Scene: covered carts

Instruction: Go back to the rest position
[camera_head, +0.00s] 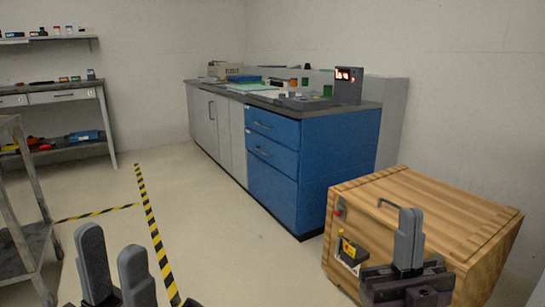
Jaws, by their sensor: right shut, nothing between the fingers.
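My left gripper (111,238) is at the bottom left, its two grey fingers pointing up with a gap between them. It is open and I see nothing between the fingers. My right gripper (409,212) is at the lower right, in front of the wooden crate in the picture. Its fingers are together, shut on nothing. The lower parts of both grippers run toward the bottom edge of the view.
A wooden crate (461,205) with a handle stands at the right. A blue and grey cabinet (325,158) with equipment on top is behind it. A grey cart (35,225) is at the left, with a workbench (67,96) beyond. Striped tape (148,215) marks the mostly clear floor.

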